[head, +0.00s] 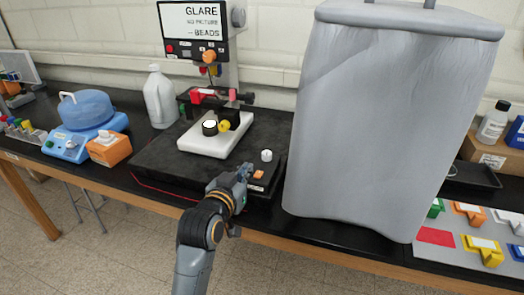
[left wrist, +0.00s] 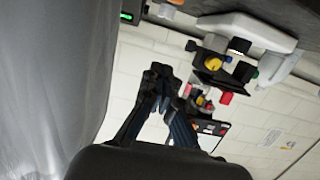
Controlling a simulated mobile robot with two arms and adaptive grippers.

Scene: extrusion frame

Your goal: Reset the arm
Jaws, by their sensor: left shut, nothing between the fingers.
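My left arm reaches in from the bottom of the head view. Its gripper (head: 243,172) is shut and empty, over the front right part of a black platform (head: 165,165) on the bench. The left wrist view, which is turned over, shows the closed fingers (left wrist: 160,78) with nothing between them. In the head view a white knob (head: 266,155) and an orange button (head: 259,174) are close beside the fingertips. I cannot tell whether the fingers touch the platform. My right gripper is in neither view.
A tall grey covered block (head: 385,110) stands just right of the gripper. Behind it are a white-based instrument (head: 205,142) and a sign screen (head: 194,30). A white bottle (head: 160,98) and a blue device (head: 82,125) stand left. Coloured parts (head: 470,230) lie at right.

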